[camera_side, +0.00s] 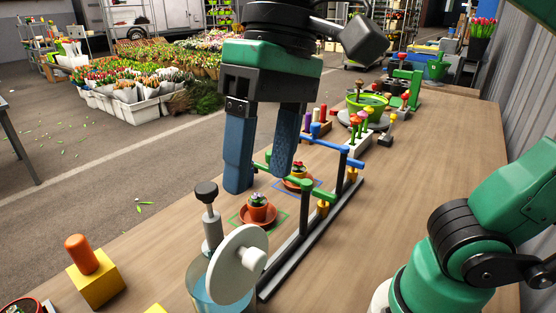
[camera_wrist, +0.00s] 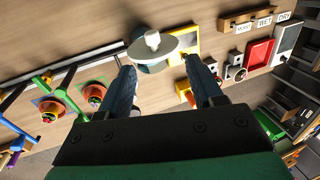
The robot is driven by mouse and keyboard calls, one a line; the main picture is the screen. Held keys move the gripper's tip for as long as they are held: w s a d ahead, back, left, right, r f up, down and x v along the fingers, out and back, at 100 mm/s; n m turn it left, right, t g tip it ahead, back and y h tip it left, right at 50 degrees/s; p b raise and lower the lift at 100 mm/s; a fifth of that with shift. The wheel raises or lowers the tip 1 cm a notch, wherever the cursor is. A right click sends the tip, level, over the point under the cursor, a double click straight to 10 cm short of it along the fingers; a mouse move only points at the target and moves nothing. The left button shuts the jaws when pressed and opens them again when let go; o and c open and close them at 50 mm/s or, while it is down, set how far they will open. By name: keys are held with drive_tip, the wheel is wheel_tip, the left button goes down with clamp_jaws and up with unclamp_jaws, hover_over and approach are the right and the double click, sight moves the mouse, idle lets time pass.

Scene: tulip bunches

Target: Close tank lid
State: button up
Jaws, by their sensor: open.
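The tank (camera_side: 207,291) is a clear cylinder with blue liquid at the front of the table in the side view. Its round white lid (camera_side: 228,275) stands steeply tilted at the tank, so the tank is open, and its white knob (camera_side: 254,260) faces right. In the wrist view the lid (camera_wrist: 172,49) and knob (camera_wrist: 152,39) show ahead, between and beyond the fingertips, with the tank partly hidden behind the lid. My gripper (camera_side: 260,176) has two blue fingers spread apart and empty. It is above the table, behind the tank and lid, touching neither. It also shows in the wrist view (camera_wrist: 158,67).
A grey post with a black knob (camera_side: 206,192) stands right behind the tank. Potted flowers on saucers (camera_side: 257,214) and a rail with green and blue arms (camera_side: 310,225) are close by. A yellow block with an orange peg (camera_side: 95,284) is at left.

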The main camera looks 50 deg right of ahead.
sight(255, 250)
drive_tip(key=shift+d+x, duration=0.2)
drive_tip(key=shift+x, duration=1.3)
drive_tip(key=shift+d+x, duration=0.15)
drive_tip(key=shift+x, duration=1.4)
drive_tip(key=shift+d+x, duration=0.2)
drive_tip(key=shift+x, duration=1.3)
drive_tip(key=shift+w+f, duration=0.1)
drive_tip(key=shift+f, duration=0.05)
clamp_jaws()
